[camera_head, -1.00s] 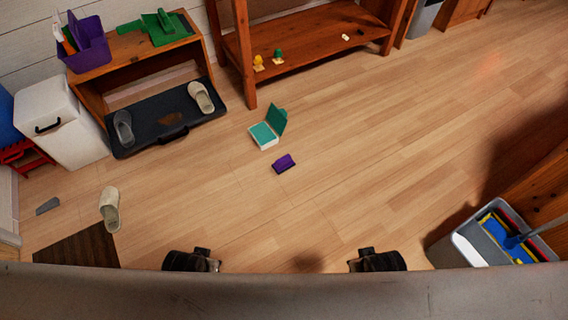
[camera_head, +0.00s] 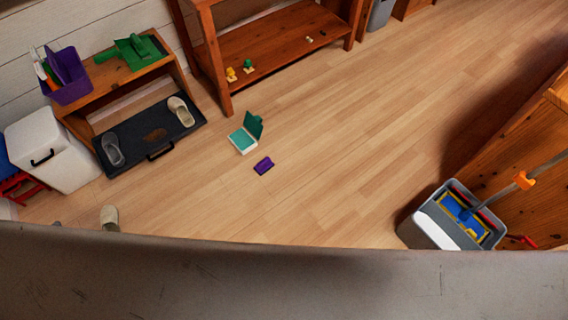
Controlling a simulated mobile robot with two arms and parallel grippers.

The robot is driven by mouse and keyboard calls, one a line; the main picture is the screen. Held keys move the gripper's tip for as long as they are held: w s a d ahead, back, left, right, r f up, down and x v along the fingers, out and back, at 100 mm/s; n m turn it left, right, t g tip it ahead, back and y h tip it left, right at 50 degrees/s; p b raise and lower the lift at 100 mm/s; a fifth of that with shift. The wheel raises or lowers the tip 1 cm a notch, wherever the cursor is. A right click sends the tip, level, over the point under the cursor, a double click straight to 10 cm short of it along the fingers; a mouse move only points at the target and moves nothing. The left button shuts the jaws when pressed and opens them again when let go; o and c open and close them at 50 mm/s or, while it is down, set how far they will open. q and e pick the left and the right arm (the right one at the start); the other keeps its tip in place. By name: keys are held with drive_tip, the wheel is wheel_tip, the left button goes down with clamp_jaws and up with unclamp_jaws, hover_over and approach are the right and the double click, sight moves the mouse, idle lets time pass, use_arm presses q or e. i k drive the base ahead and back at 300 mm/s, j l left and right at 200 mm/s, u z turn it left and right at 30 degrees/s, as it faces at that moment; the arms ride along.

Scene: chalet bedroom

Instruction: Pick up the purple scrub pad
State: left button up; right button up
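The purple scrub pad (camera_head: 264,166) lies flat on the wooden floor near the middle of the head view. It is a small dark purple block with nothing on top of it. An open teal and white box (camera_head: 244,140) lies just behind it and to its left, apart from it. Neither of my grippers shows in the current view. A grey surface across the bottom hides the floor close to me.
A mop bucket (camera_head: 431,232) stands at the lower right. A shoe tray (camera_head: 130,160) with slippers, a white bin (camera_head: 75,160) and a wooden shelf (camera_head: 270,52) stand at the left and back.

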sight(264, 166)
drive_tip(key=i+j+z, duration=0.15)
drive_tip(key=j+z, duration=0.15)
drive_tip(key=z, duration=0.15)
drive_tip(key=j+z, duration=0.4)
drive_tip(key=i+j+z, duration=0.1)
drive_tip(key=j+z, duration=0.15)
drive_tip(key=z, duration=0.2)
